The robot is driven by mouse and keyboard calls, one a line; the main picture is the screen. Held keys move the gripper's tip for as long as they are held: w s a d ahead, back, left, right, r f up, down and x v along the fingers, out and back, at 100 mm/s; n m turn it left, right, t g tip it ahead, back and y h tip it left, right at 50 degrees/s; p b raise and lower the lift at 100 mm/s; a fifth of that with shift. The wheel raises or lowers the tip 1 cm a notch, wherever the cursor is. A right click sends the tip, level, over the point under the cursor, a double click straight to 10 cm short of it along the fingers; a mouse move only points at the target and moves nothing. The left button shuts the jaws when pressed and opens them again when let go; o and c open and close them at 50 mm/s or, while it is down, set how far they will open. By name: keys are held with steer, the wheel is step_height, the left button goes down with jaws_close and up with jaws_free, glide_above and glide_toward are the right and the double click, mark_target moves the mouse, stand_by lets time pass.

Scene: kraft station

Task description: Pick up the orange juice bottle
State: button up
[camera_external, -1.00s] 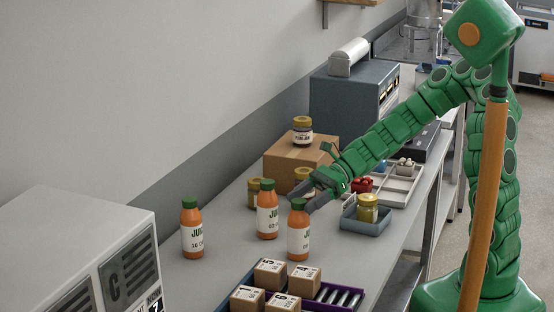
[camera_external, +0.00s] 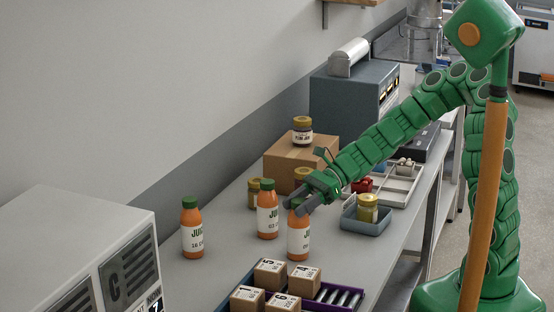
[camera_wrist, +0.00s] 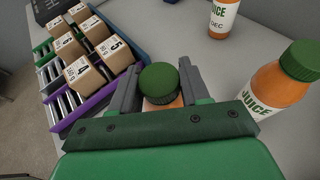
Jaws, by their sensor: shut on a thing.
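Three orange juice bottles with green caps and white labels stand upright on the grey bench. The nearest juice bottle (camera_external: 299,238) is between the grey fingers of my gripper (camera_external: 303,207), which is shut on its upper part. In the wrist view its green cap (camera_wrist: 159,82) shows between the two fingers of my gripper (camera_wrist: 158,92); most of its body is hidden. The middle juice bottle (camera_external: 267,212) stands just left of it, and also shows in the wrist view (camera_wrist: 275,87). The left juice bottle (camera_external: 192,230) stands farther left, with its lower part in the wrist view (camera_wrist: 222,18).
A rack with labelled cartons (camera_external: 268,275) sits close in front of the held bottle. A blue-grey tray with a jar (camera_external: 367,208) stands to the right. A cardboard box (camera_external: 300,152) and jars are behind. A grey machine (camera_external: 75,250) is at left.

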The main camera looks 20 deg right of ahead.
jaws_close()
